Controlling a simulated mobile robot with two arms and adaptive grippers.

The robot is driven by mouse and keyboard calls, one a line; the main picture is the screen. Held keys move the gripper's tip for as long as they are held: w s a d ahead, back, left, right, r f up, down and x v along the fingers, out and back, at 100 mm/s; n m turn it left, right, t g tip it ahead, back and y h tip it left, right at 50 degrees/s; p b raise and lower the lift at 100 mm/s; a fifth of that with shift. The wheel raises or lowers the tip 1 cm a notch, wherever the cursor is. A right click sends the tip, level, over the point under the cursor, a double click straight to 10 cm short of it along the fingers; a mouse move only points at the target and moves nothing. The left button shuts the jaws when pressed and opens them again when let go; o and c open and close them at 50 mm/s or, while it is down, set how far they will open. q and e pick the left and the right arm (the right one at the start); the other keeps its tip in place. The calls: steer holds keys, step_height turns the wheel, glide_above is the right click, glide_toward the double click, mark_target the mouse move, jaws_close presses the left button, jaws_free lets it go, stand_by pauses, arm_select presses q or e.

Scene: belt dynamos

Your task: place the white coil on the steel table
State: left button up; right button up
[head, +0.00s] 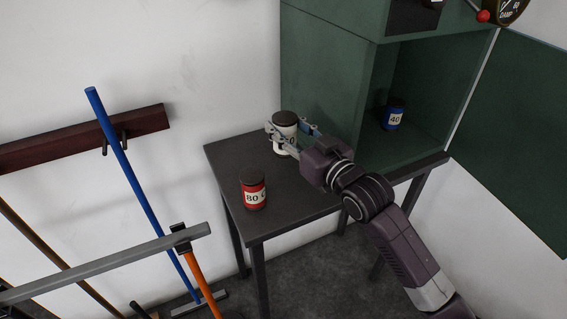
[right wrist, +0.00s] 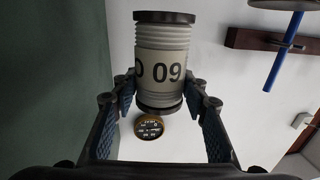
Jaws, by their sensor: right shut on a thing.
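The white coil (head: 285,138) is a pale ribbed cylinder with dark end caps and a number label. My right gripper (head: 293,133) is shut on it, with the coil upright over the back of the dark steel table (head: 305,205). I cannot tell whether its base touches the tabletop. In the right wrist view the coil (right wrist: 163,62) sits between the two fingers of my right gripper (right wrist: 161,100). My left gripper is not in view.
A red coil (head: 253,192) marked 80 stands on the table's front left. A blue coil (head: 394,115) marked 40 stands inside the open green cabinet (head: 330,70). A blue pole (head: 135,175) and an orange-handled tool (head: 203,285) are at left. The table's middle front is clear.

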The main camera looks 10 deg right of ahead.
step_height(320, 180, down, 11)
steer(key=shift+r, duration=0.1)
stand_by(0.3)
steer(key=o, duration=1.5)
steer(key=shift+f, duration=0.3)
steer(key=shift+o, duration=0.2)
steer(key=shift+r, duration=0.15)
steer(key=b+v, duration=0.1)
steer(key=v, duration=0.9)
steer(key=shift+s+d, duration=0.2)
steer(key=shift+s, duration=0.1)
steer(key=shift+s+d, duration=0.25)
steer(key=shift+s, duration=0.35)
